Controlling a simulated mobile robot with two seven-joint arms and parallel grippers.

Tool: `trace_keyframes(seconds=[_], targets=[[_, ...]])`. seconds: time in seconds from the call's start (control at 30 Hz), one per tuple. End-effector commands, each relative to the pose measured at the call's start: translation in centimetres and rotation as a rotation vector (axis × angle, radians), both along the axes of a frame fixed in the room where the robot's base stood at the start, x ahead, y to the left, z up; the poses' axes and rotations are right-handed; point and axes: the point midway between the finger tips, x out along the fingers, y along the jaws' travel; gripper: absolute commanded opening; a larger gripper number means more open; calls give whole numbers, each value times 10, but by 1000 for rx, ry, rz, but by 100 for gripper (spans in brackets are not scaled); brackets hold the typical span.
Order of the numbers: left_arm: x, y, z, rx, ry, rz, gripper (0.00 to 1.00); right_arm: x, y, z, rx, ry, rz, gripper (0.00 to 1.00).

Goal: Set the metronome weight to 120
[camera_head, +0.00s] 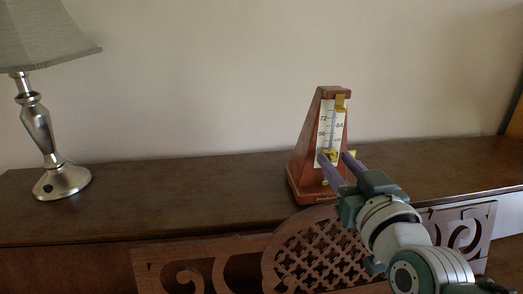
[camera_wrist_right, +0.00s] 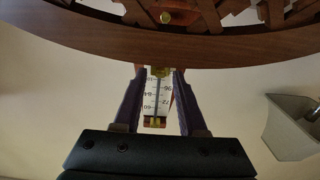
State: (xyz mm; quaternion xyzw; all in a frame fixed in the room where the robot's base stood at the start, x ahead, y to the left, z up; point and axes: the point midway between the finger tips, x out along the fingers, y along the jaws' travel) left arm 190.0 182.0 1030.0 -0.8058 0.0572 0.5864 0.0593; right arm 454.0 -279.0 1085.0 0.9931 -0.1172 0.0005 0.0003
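The metronome (camera_head: 304,157) is a reddish-brown wooden pyramid standing upright on the piano top. Its pale scale (camera_head: 335,124) shows 72 and 96 on the left and 84 on the right. A small yellow weight (camera_head: 332,154) sits low on the scale, below the 96. My right gripper (camera_head: 335,156) reaches the metronome's front with purple fingers apart, one on each side of the weight. In the right wrist view the scale (camera_wrist_right: 157,95) appears upside down between the fingers (camera_wrist_right: 159,72), with gaps beside it; fingertip contact is unclear. My left gripper is not in view.
A silver table lamp (camera_head: 38,135) stands at the left on the piano top (camera_head: 200,185). A carved wooden music stand (camera_head: 310,245) rises along the front, below my right arm. The piano top between lamp and metronome is clear. A plain wall is behind.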

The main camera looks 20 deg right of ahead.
Motion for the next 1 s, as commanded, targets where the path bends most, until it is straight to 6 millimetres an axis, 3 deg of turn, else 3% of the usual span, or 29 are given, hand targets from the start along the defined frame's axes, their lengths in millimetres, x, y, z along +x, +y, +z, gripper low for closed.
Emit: trace_keyframes(seconds=[0.37,0.8,1.0], targets=[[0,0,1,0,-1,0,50,-7,2,-1,0,2,0,45],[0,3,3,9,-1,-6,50,-82,20,-2,0,4,0,45],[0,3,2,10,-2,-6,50,-96,23,-1,0,1,0,45]])
